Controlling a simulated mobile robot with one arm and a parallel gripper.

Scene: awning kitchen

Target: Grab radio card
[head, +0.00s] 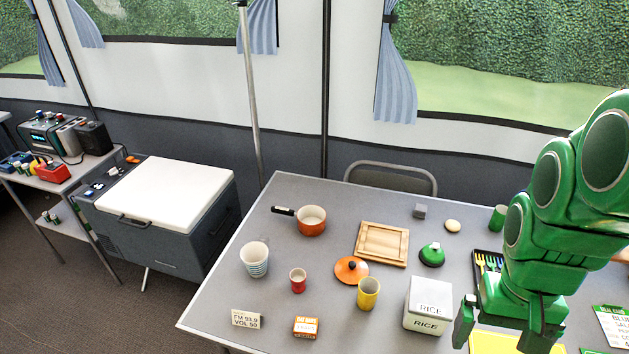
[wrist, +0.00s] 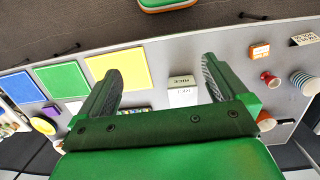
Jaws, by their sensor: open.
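The radio card (head: 246,320), a small cream card reading "FM 93.9 VOL 50", stands near the front left corner of the grey table (head: 215,300). In the wrist view the card (wrist: 304,39) shows at the far right edge. My gripper (head: 502,338) is above the right part of the table, well to the right of the card, beyond the rice box. In the wrist view my gripper (wrist: 160,75) has its two fingers wide apart with nothing between them.
An orange-and-white box (head: 306,327) sits just right of the card. A red cup (head: 298,281), striped cup (head: 255,259), yellow cup (head: 368,293) and white rice box (head: 428,305) stand nearby. A yellow mat (wrist: 116,67) lies flat. Bare table surrounds the card.

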